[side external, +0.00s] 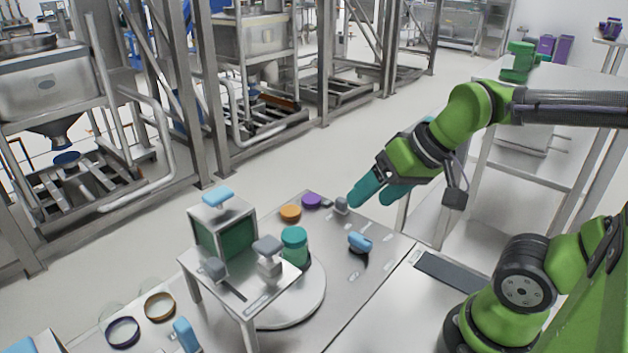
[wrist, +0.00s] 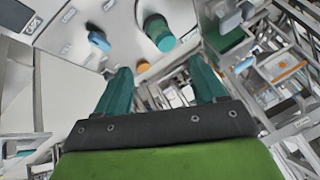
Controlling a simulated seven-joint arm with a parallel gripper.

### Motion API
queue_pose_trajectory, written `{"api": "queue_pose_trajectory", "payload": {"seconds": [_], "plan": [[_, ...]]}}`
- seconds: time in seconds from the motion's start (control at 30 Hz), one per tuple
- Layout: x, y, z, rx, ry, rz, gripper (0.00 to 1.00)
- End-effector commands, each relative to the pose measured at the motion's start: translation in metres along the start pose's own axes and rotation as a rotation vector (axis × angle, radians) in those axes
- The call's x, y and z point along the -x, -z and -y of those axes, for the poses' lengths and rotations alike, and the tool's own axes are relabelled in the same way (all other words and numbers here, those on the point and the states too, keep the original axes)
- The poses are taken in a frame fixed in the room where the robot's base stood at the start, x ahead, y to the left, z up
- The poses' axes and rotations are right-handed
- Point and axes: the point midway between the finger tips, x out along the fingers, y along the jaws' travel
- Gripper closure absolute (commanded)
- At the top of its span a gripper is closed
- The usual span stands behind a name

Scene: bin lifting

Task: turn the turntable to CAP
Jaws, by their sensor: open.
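The turntable is a white round disc (side external: 302,306) on the metal table, partly under a small raised stand. A teal jar (side external: 294,246) stands upright at its back edge; it also shows in the wrist view (wrist: 158,32). A blue knob (side external: 360,242) sits on the table right of the disc, with small labels around it. It appears in the wrist view (wrist: 98,40). I cannot tell which label it points to. My gripper (side external: 373,198) is open and empty, above the table's far right side, apart from the knob and jar. Its two teal fingers (wrist: 162,88) are spread.
The raised stand (side external: 250,292) carries a box with a green front (side external: 224,240) and grey handles. Orange (side external: 290,212) and purple (side external: 311,200) caps lie at the table's back. Two rings (side external: 160,306) lie front left. The table around the knob is mostly clear.

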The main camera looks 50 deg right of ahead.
Motion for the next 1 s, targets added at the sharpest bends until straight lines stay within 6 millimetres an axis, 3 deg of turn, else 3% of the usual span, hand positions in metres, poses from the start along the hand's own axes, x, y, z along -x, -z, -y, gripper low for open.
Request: {"api": "queue_pose_trajectory", "payload": {"seconds": [0.03, 0.1, 0.4, 0.57, 0.77, 1.0], "plan": [[-0.007, 0.006, -0.003, -0.013, -0.017, 0.035, 0.38], [-0.018, 0.018, -0.009, -0.013, -0.051, 0.092, 0.49], [-0.062, 0.075, -0.064, 0.162, -0.243, 0.396, 0.49], [-0.064, 0.098, -0.087, 0.284, -0.3, 0.51, 0.49], [-0.062, 0.093, -0.089, 0.355, -0.283, 0.543, 0.49], [-0.096, 0.074, -0.103, 0.353, -0.283, 0.546, 0.49]]}}
